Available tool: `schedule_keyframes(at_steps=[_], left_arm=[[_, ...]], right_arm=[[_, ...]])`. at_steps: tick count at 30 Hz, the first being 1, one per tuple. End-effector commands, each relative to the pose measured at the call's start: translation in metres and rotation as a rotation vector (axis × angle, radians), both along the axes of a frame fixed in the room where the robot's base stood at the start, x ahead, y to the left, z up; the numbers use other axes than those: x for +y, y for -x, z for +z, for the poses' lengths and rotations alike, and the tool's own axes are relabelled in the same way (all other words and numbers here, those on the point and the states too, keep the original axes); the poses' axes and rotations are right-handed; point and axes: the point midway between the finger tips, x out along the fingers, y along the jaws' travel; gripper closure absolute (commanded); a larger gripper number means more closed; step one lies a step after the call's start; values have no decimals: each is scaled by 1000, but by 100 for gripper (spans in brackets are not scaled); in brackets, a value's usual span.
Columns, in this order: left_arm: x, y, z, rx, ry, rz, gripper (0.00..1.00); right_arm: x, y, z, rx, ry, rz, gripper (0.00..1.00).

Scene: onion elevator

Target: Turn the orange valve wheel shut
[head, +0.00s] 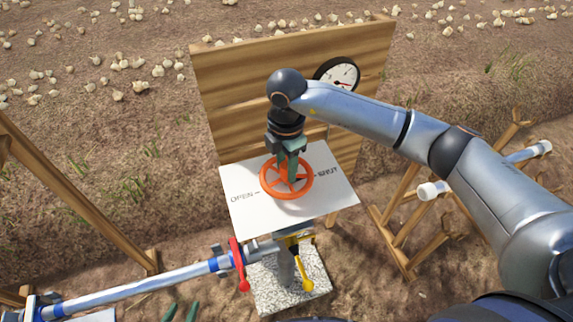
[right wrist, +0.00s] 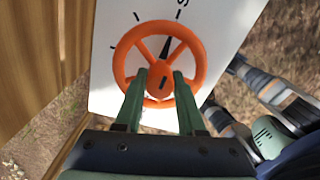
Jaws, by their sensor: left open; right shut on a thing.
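The orange valve wheel (head: 287,195) lies over a white plate (head: 320,203) marked OPEN at left and SHUT at right. My right gripper (head: 291,178) points down from above, shut on the wheel near its middle. In the right wrist view its two green fingers (right wrist: 160,82) reach a spoke by the hub of the wheel (right wrist: 119,68). A black pointer (right wrist: 167,46) shows between the spokes, directed toward the side with the letter S. The fingers hide part of the hub. My left gripper (head: 181,313) is open and empty at the bottom edge, only its green fingertips showing.
A wooden board (head: 230,75) with a round gauge (head: 337,74) stands behind the plate. A blue-silver pipe with a red lever (head: 238,262) and a yellow lever (head: 302,272) lie below, by a stone block (head: 267,291). Wooden trestles (head: 400,225) stand at right.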

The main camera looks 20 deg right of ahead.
Motion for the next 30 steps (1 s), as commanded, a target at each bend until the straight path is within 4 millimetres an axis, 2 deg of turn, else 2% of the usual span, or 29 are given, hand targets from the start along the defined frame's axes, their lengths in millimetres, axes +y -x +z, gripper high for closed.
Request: schedule_keyframes(at_steps=[5, 6, 13, 23, 26, 30], left_arm=[[0, 0, 0, 0, 0, 0, 50], [0, 0, 0, 0, 0, 0, 50], [0, 0, 0, 0, 0, 0, 50], [0, 0, -1, 0, 0, 0, 50], [0, 0, -2, 0, 0, 0, 50], [0, 0, -5, 0, 0, 0, 50]], right_arm=[[0, 0, 0, 0, 0, -3, 100], [0, 0, 0, 0, 0, -3, 58], [0, 0, 0, 0, 0, -1, 32], [0, -1, 4, -2, -1, 0, 31], [0, -1, 16, -3, -1, 0, 31], [0, -2, 44, -6, -2, 0, 31]])
